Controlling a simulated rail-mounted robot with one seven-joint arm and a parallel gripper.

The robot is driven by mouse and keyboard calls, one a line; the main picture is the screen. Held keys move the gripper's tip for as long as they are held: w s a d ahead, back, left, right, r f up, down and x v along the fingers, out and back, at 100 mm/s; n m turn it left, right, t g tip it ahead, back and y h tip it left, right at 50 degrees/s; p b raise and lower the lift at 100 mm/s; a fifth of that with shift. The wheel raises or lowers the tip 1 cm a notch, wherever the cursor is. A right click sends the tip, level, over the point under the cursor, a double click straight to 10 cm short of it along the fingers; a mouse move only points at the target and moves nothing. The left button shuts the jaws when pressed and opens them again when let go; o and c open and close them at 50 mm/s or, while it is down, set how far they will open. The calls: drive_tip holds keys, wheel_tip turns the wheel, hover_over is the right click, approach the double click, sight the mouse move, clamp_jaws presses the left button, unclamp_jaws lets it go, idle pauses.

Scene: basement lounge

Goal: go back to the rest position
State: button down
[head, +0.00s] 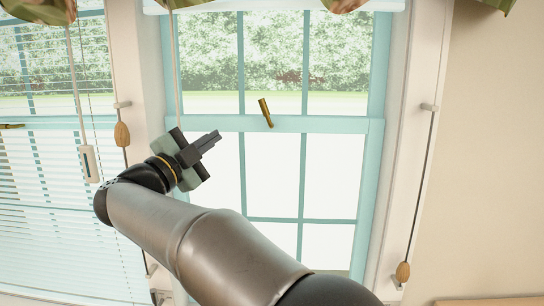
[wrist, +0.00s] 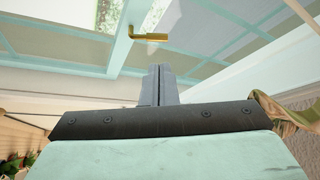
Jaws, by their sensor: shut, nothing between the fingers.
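My gripper (head: 215,138) is in front of the window in the head view, its fingers pointing up and to the right. Its two dark fingers lie together with nothing between them. In the wrist view the fingers (wrist: 160,72) also show closed, pointing toward the window. A brass window handle (head: 265,112) sits on the light-blue middle rail, to the right of and above the fingertips. The handle also shows in the wrist view (wrist: 150,37), beyond the fingertips and apart from them.
The light-blue window (head: 285,124) fills the middle. Blinds (head: 60,195) cover the left pane. Cords with wooden pulls hang on both sides, one pull (head: 122,134) left of my gripper and one (head: 403,271) at lower right. A white cord fob (head: 89,164) hangs at left. A patterned valance (head: 40,10) is above.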

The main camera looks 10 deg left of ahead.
drive_tip(key=w+d+f+n+y+p, duration=0.2)
drive_tip(key=w+d+n+y, duration=0.5)
drive_tip(key=n+y, duration=0.6)
drive_tip(key=s+d+f+n+g+p, duration=0.1)
drive_tip(key=s+d+f+n+g, duration=0.3)
drive_tip(key=f, duration=0.3)
drive_tip(key=s+d+f+n+g+p, duration=0.1)
drive_tip(key=d+f+g, duration=0.3)
drive_tip(key=d+f, duration=0.3)
drive_tip(key=s+d+f+g+h, duration=0.2)
drive_tip(key=s+d+f+g, duration=0.3)
drive_tip(key=s, duration=0.8)
drive_tip(key=s+d+f+g+h+p, duration=0.1)
drive_tip(key=s+d+f+g, duration=0.5)
drive_tip(key=s+d+f, duration=0.6)
drive_tip(key=s+d+h, duration=0.1)
drive_tip(key=s+d, duration=0.1)
drive_tip(key=d, duration=0.2)
drive_tip(key=shift+s+h, duration=0.2)
drive_tip(key=shift+h, duration=0.2)
